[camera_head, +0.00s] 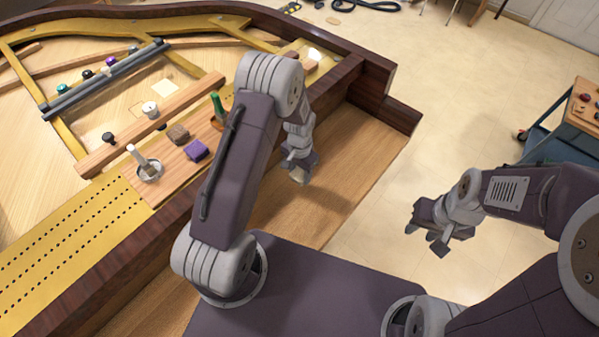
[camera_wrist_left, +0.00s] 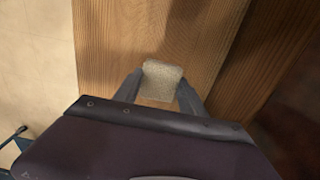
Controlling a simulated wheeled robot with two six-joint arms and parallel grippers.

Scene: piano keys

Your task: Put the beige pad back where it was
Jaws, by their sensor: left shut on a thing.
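The beige pad (camera_wrist_left: 161,80) is a small, pale, squarish block between the fingers of my left gripper (camera_wrist_left: 158,95) in the left wrist view. In the head view the pad (camera_head: 299,175) shows just below my left gripper (camera_head: 297,164), over the wooden ledge (camera_head: 330,180) along the front of the piano. I cannot tell whether the pad touches the ledge. My left gripper is shut on the pad. My right gripper (camera_head: 427,238) hangs over the pale floor to the right, away from the piano; its fingers look apart and hold nothing.
A purple block (camera_head: 196,150), a brown block (camera_head: 178,134) and a green-handled tool (camera_head: 218,108) lie inside the piano. A metal dish with a white handle (camera_head: 147,166) stands left of them. The dark rim (camera_head: 335,86) rises beside the ledge. A cart (camera_head: 560,140) stands far right.

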